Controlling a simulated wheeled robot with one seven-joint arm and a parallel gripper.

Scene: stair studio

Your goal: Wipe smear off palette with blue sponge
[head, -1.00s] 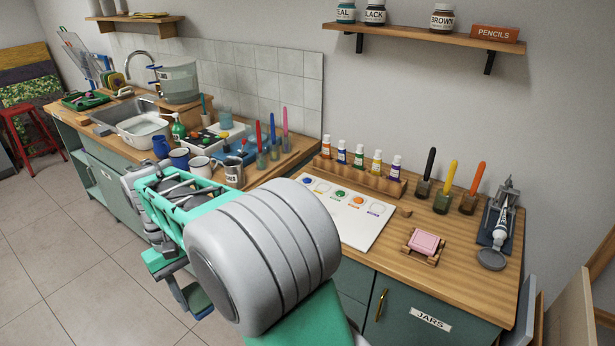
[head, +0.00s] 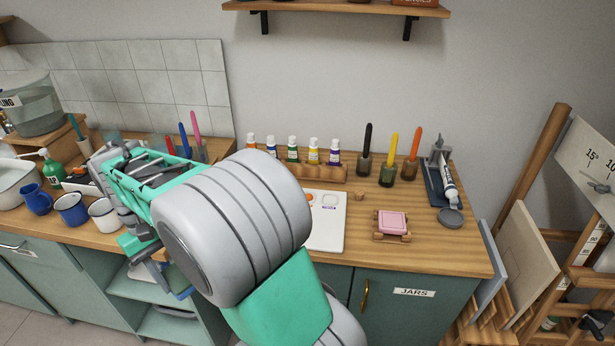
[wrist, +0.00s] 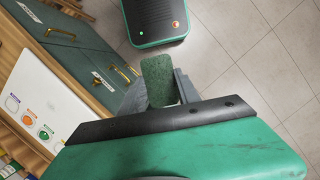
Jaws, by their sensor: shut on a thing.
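My gripper (wrist: 162,92) is shut on a sponge (wrist: 157,80) whose rough green face shows in the wrist view. In the head view my arm hides most of the gripper, and a bit of the sponge's blue side (head: 181,293) shows below it, in front of the counter. The white palette (head: 328,235) lies on the counter, partly hidden behind my arm. It also shows at the left of the wrist view (wrist: 55,92), with round paint spots along one side. The sponge is apart from the palette. I cannot make out the smear.
A rack of paint bottles (head: 323,170) stands behind the palette. A pink block on a wooden stand (head: 393,224) is to its right, with brushes in jars (head: 388,172) behind. Mugs (head: 71,209) stand at the left. The floor in front is clear.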

